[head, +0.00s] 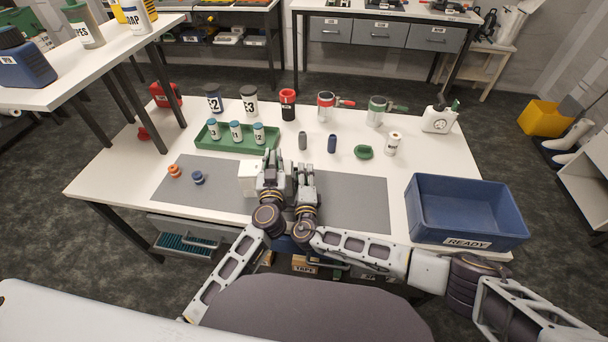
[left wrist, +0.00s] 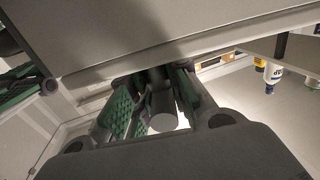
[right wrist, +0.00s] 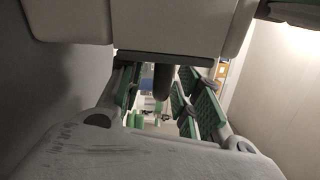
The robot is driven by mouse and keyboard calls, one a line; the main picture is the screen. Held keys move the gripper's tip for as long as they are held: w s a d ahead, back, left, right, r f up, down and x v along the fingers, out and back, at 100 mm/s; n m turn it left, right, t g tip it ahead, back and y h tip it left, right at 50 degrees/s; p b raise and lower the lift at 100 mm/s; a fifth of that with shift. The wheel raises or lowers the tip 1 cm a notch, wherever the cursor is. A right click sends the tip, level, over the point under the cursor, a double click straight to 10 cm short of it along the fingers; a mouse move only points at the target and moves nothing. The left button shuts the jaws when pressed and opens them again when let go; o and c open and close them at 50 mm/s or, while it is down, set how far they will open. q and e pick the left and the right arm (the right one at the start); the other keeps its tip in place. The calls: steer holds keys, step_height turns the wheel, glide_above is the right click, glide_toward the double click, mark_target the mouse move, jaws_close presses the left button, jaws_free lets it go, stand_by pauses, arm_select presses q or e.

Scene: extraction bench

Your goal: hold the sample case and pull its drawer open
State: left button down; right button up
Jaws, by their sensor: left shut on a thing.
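The sample case looks like the small white box (head: 249,178) on the grey mat; its drawer and handle cannot be made out in the head view. My left gripper (head: 270,174) is at the box's right side and hides part of it. It is shut on the case, though the contact is hard to see. In the left wrist view the left gripper's green pads (left wrist: 155,110) flank a pale round part I cannot identify. My right gripper (head: 302,174) is close beside the left one. In the right wrist view the right gripper's fingers (right wrist: 160,98) stand apart, with a dark round part between them.
A blue READY bin (head: 466,212) stands at the right. A green tray (head: 237,142) with several vials lies behind the box. Orange (head: 174,171) and blue (head: 198,178) small pieces lie left of it. Jars and small containers line the back. The mat's right part is clear.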

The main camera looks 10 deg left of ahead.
steer(key=shift+c, duration=0.3)
steer(key=shift+w, duration=0.1)
jaws_close()
arm_select(q)
steer(key=shift+f, duration=0.1)
steer(key=shift+a+f, duration=0.1)
arm_select(e)
steer(key=shift+w+d+r, duration=0.1)
steer(key=shift+w+d, duration=0.2)
steer(key=shift+d, duration=1.4)
steer(key=shift+w+d, duration=0.35)
steer(key=shift+d, duration=1.4)
steer(key=shift+w+d+r, duration=0.1)
steer(key=shift+w+d, duration=0.2)
steer(key=shift+d, duration=1.4)
steer(key=shift+c, duration=0.4)
jaws_free()
steer(key=shift+o, duration=0.7)
steer(key=shift+f, duration=0.15)
steer(key=shift+s, duration=0.1)
